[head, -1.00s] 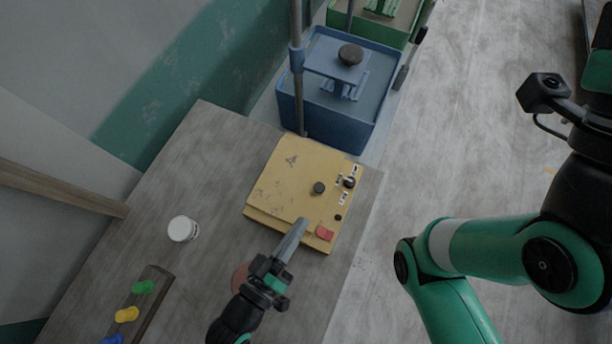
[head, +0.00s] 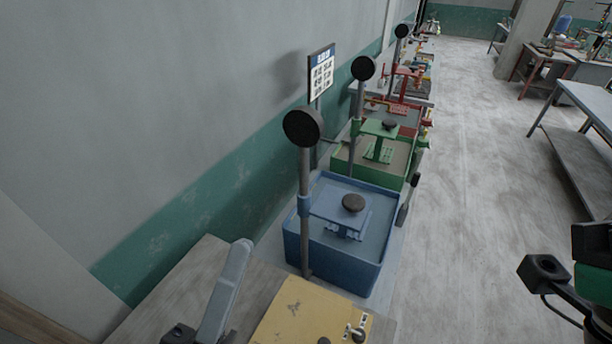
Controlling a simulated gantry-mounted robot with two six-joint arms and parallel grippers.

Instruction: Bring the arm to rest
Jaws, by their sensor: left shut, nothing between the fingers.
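My left gripper (head: 228,287) shows at the bottom of the head view, left of the middle. Its grey fingers are together, point upward in the picture and hold nothing. It stands in front of the wooden table, just left of the yellow box (head: 300,312), apart from it in the picture. The lower part of the left arm is cut off by the bottom edge. Of my right arm only black and green links show at the lower right; the right gripper is out of the frame.
A blue bin (head: 336,262) with a plate and dark knob stands beyond the yellow box. A green bin (head: 372,167) and red equipment (head: 402,88) follow along the wall. A sign (head: 321,73) stands behind them. Open floor (head: 480,170) lies to the right, with a workbench (head: 590,105).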

